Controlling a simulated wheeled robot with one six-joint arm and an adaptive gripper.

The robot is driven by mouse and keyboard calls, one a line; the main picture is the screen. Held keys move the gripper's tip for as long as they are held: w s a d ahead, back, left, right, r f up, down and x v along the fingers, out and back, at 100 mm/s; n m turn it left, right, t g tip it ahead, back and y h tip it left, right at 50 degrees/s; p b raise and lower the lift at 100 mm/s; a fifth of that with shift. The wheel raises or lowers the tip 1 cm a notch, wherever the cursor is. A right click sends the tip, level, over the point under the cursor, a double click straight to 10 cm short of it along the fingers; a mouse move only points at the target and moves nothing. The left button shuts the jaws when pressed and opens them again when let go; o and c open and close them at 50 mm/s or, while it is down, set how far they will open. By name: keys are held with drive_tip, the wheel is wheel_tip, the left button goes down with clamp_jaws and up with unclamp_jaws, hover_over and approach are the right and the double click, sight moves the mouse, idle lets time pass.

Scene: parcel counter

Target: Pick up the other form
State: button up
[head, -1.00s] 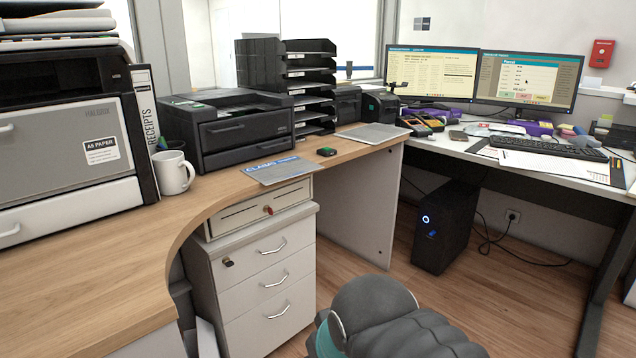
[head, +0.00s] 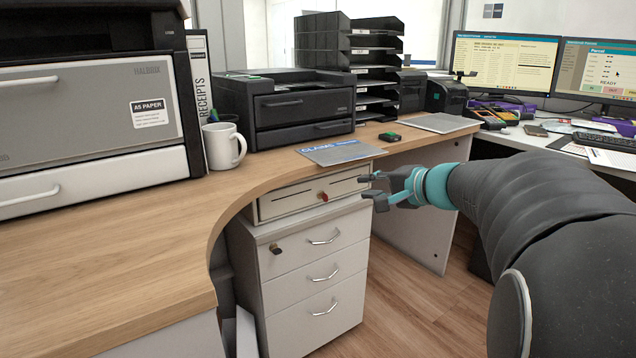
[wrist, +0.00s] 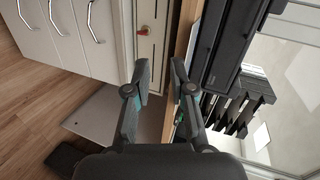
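A flat form headed "CLAIMS" (head: 342,152), grey with a blue band, lies on the wooden counter near its front edge in the head view. A second flat grey sheet (head: 440,122) lies further back on the counter, to the right; I cannot read it. My gripper (head: 369,189) is in front of the counter edge, just right of and lower than the CLAIMS form, apart from it. In the wrist view my gripper (wrist: 163,84) has its two fingers spread with nothing between them. I cannot make out either form clearly there.
A cash drawer with a red key (head: 323,197) sits under the counter, above a white drawer cabinet (head: 315,280). A white mug (head: 224,147), a black printer (head: 285,105) and a small dark device with a green top (head: 390,137) stand on the counter. The left counter top is clear.

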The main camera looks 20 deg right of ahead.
sight(358, 158)
drive_tip(key=w+d+r+m+t+h, duration=0.1)
drive_tip(key=w+d+m+t, duration=0.15)
drive_tip(key=d, duration=0.45)
drive_tip(key=shift+r+p+x, duration=0.25)
drive_tip(key=shift+r+x, duration=0.1)
drive_tip(key=shift+x, duration=1.7)
drive_tip(key=shift+r+p+x, duration=0.3)
drive_tip(key=shift+r+x, duration=0.1)
drive_tip(key=shift+x, duration=1.65)
drive_tip(key=shift+r+p+x, duration=0.25)
drive_tip(key=shift+r+x, duration=0.1)
drive_tip(key=shift+x, duration=1.7)
drive_tip(key=shift+w+a, duration=0.15)
drive_tip(key=shift+a, duration=0.05)
clamp_jaws()
